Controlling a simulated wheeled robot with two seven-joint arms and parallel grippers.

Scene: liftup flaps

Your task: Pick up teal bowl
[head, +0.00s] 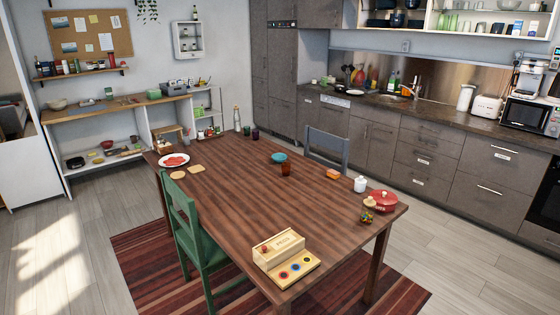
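A small teal bowl (279,157) sits upright on the wooden dining table (225,205), toward the table's far side. A brown-red glass (286,170) stands just in front of it. Neither of my grippers shows in the head view, and the table is some way ahead of me.
A green chair (190,230) stands at the table's left side and a grey chair (328,147) at its far side. A wooden box (279,250), a red pot (383,200) and a plate (174,160) are on the table. The floor at left (70,250) is clear.

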